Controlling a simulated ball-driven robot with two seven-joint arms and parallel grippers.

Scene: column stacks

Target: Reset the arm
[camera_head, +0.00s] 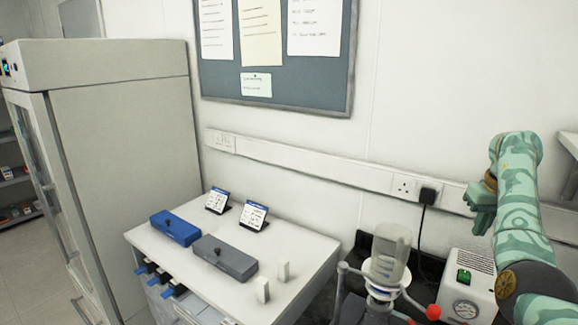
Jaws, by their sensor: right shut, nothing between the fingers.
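My right arm comes up from the lower right corner in green patterned covering. My right gripper (480,208) hangs at the arm's upper end, in front of the wall trunking and to the right of a black plug. It is shut and empty, apart from everything on the bench. My left gripper is not in view.
A white bench (297,289) holds a blue case (175,227), a grey case (225,257), two small cards on stands and two small white blocks. A glass vessel (390,255) on a stand and a white gauge box (466,285) stand near my right arm. A tall cabinet (125,150) is at left.

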